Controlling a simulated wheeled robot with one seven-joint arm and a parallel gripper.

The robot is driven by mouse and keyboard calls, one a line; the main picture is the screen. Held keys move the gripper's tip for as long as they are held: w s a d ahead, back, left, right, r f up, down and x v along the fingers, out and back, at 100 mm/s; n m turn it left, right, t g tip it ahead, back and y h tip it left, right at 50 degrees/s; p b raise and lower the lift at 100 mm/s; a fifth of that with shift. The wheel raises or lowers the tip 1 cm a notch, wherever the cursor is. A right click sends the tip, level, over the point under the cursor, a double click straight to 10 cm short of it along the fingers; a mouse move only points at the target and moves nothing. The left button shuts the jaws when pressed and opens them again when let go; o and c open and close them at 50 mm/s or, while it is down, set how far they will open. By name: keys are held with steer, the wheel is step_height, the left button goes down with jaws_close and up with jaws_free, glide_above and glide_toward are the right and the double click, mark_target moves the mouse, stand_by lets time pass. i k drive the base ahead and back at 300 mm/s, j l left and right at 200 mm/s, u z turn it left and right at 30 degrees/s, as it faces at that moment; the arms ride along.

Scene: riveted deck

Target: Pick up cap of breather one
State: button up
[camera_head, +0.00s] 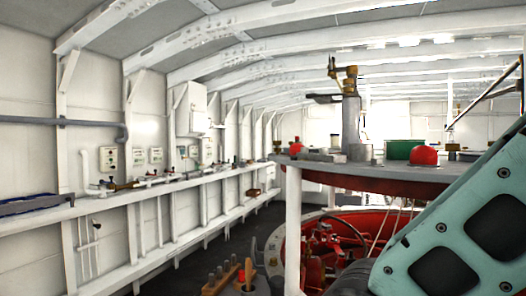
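I cannot tell for certain which thing is breather one or its cap. On the round raised table at right (365,177) stand a red dome (424,155) beside a green cylinder (400,149), and a smaller red dome (296,144) near the left end. A tall grey post (351,118) with a brass and dark fitting (345,78) on top rises between them. No gripper fingers can be made out in this view.
A long white ledge (150,190) with valves and pipes runs along the left wall. A blue tray (35,204) lies on its near end. Under the round table are a red well (300,240) and a handwheel (343,226).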

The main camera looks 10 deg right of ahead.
mark_target(294, 148)
steer(key=i+j+u, duration=0.25)
steer(key=j+u, duration=0.15)
steer(key=i+j+u, duration=0.55)
steer(key=u, duration=0.2)
steer(key=i+u, duration=0.4)
steer(key=i+j, duration=0.15)
steer(key=i, duration=0.6)
steer(key=i+j, duration=0.15)
steer(key=i, duration=0.65)
steer(key=i+l+z, duration=0.2)
steer(key=i+z, duration=0.6)
steer(key=z, duration=0.15)
steer(key=i+j+z, duration=0.1)
steer(key=i+z, duration=0.4)
steer(key=i+l+z, duration=0.1)
steer(key=i+z, duration=0.7)
steer(key=z, duration=0.15)
steer(key=i+j+z, duration=0.25)
steer(key=z, duration=0.2)
steer(key=i+j+z, duration=0.35)
steer(key=z, duration=0.15)
steer(key=i, duration=0.1)
